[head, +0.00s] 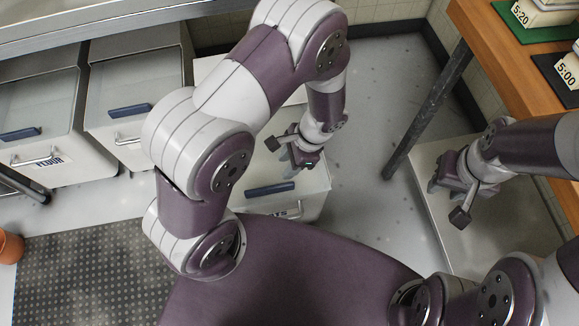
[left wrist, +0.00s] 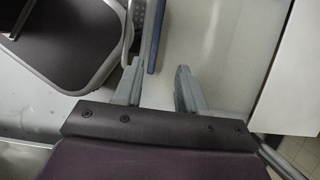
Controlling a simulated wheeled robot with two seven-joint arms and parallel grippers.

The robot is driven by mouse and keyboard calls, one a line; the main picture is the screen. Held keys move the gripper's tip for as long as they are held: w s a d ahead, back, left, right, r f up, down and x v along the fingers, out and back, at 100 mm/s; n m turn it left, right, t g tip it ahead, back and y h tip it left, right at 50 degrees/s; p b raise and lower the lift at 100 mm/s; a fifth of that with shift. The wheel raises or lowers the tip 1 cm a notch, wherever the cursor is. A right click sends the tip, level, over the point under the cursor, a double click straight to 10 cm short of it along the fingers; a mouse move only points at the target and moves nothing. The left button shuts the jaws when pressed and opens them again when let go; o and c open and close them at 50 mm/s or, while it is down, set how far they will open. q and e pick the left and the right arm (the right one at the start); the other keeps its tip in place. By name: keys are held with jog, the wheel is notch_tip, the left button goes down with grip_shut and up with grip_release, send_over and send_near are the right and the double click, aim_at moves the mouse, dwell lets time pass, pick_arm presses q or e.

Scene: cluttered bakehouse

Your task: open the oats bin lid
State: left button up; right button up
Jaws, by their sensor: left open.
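The oats bin (head: 312,204) is a pale bin with a blue lid handle (head: 270,188). Its lid looks closed, and its label is partly hidden, with only the last letters showing. My left arm covers part of the bin. My left gripper (head: 300,163) is open and empty above the lid, just beyond the blue handle in the head view. In the left wrist view the blue handle (left wrist: 157,38) appears between the fingers, nearer the left one; I cannot tell whether they touch it. My right gripper (head: 447,184) is over at the right, its finger gap unclear.
Two similar bins, one labelled flour (head: 45,125) and another (head: 125,100), stand to the left under a metal counter (head: 90,18). A wooden table (head: 500,55) with time cards is at right. A dark mat (head: 85,270) and an orange pot (head: 10,247) are at lower left.

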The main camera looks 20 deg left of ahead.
aim_at(270, 187)
pick_arm(q)
jog(key=s+f, duration=0.1)
jog(key=s+a+f+b, duration=0.1)
jog(key=f, duration=0.1)
jog(key=shift+a, duration=0.15)
jog(key=b+x, duration=0.3)
jog(key=x, duration=0.5)
jog(key=shift+w+b, duration=0.15)
jog(key=shift+b, duration=0.25)
jog(key=shift+a+f, duration=0.2)
jog(key=shift+f, duration=0.3)
pick_arm(e)
jog(key=f, duration=0.3)
jog(key=s+f, duration=0.1)
jog(key=f, duration=0.1)
jog(key=shift+a, duration=0.1)
pick_arm(q)
grip_shut()
